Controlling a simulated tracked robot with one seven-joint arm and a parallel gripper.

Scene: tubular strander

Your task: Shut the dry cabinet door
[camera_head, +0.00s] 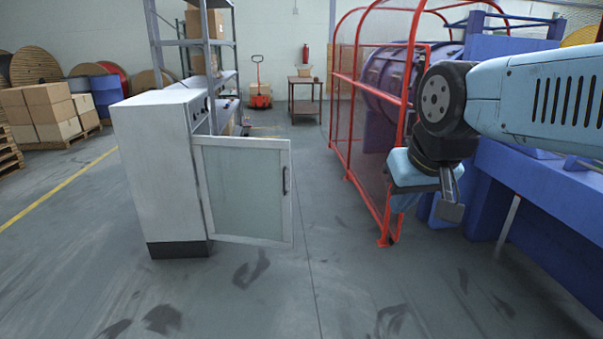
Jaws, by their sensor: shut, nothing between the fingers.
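The dry cabinet (155,175) is a light grey upright box with a dark base, standing left of centre. Its door (241,190), a pale frame around a translucent panel, stands wide open and reaches out to the right from the cabinet's near front edge. A dark handle (285,180) sits near the door's free edge. My gripper (451,200) hangs at the right, well apart from the door, with its fingers shut and empty. The cabinet's inside is hidden behind the open door and side wall.
A red-framed guard (384,210) and blue machine (540,190) stand at the right, close to my arm. A grey shelf rack (183,42) rises behind the cabinet. Cardboard boxes (40,112) stand at the far left. Floor between door and guard is clear.

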